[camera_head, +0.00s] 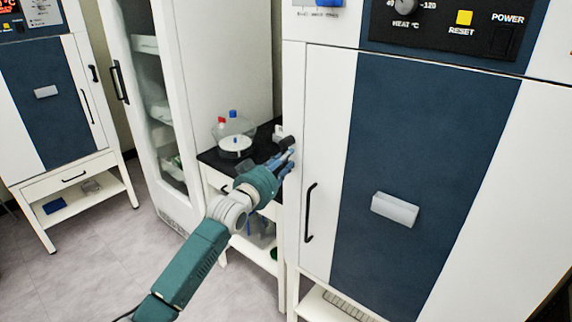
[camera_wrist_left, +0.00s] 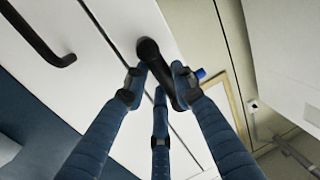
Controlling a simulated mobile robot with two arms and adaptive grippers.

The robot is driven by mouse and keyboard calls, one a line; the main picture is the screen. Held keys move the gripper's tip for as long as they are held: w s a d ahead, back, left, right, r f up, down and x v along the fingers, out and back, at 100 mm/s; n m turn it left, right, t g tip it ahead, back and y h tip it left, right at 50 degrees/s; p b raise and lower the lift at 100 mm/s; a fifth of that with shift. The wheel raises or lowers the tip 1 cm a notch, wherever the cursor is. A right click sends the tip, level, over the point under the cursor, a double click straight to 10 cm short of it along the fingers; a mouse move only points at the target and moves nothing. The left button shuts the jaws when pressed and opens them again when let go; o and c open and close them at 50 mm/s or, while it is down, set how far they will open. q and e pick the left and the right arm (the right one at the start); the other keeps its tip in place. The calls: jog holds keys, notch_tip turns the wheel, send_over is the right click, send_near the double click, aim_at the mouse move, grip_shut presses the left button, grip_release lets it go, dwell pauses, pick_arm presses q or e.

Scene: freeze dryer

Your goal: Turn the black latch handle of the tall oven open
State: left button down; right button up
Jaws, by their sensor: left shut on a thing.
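The tall oven (camera_head: 320,130) stands at the right of the head view, white with a dark blue door panel. Its black latch handle (camera_head: 287,141) is at the left edge of the door, partly hidden by my gripper. In the left wrist view the latch handle (camera_wrist_left: 152,55) is a black lever with a round hub, its arm reaching in between my fingers. My left gripper (camera_head: 284,162) is at the latch, and in the wrist view its blue fingers (camera_wrist_left: 160,85) are closed around the lever. My right gripper is not in view.
A black curved door handle (camera_head: 309,212) is fixed on the oven door below the latch. A dark-topped side table (camera_head: 212,160) with a glass vessel and bottles (camera_head: 233,125) stands close behind my left gripper. A glass-door cabinet (camera_head: 178,60) stands farther left. The floor at the left is clear.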

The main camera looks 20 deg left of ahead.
pick_arm(q)
jog(key=shift+a+m, duration=0.1)
jog(key=shift+m, duration=0.3)
jog(key=c, duration=1.4)
grip_release()
jog(key=s+a, duration=0.2)
jog(key=s, duration=0.9)
jog(key=shift+s, duration=0.4)
